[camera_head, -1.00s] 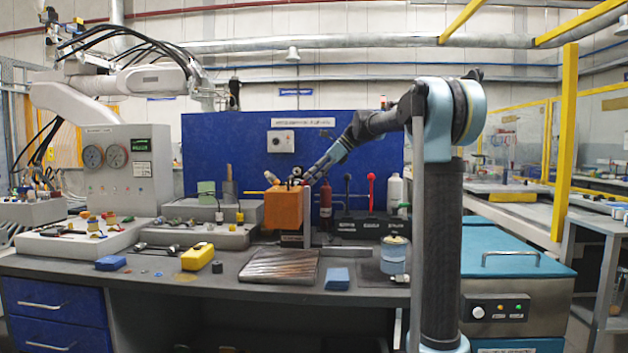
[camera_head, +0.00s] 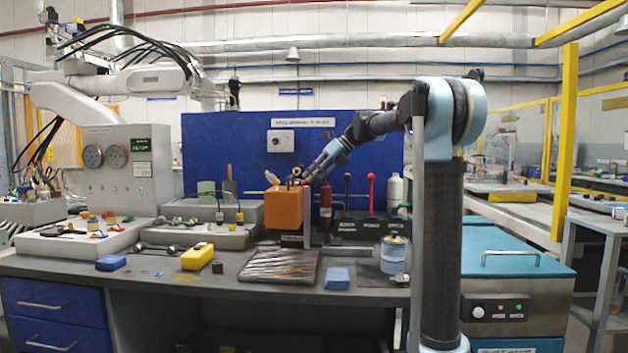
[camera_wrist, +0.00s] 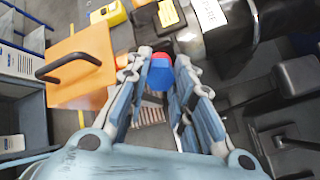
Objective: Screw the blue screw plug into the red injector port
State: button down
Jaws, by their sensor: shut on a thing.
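In the wrist view, my gripper (camera_wrist: 162,82) is shut on the blue screw plug (camera_wrist: 161,76), which sits between its fingertips. A bit of red (camera_wrist: 160,58), which looks like the red injector port, shows right at the far end of the plug. The plug and the red part overlap in this view, so I cannot tell how deep the plug sits. In the head view, my gripper (camera_head: 300,180) is at the top of the orange box (camera_head: 284,210), and the plug and port are too small or hidden there.
The orange box with a black handle (camera_wrist: 66,66) stands close to my fingers on the left. Dark equipment with a black block (camera_wrist: 297,77) lies on the right. On the bench are a yellow box (camera_head: 197,257), a metal tray (camera_head: 280,266) and a blue block (camera_head: 337,278).

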jog(key=m, duration=0.5)
jog(key=shift+s, duration=0.1)
jog(key=m, duration=0.3)
jog(key=shift+f, duration=0.1)
jog(key=c, duration=1.3)
grip_release()
jog(key=shift+c, duration=0.9)
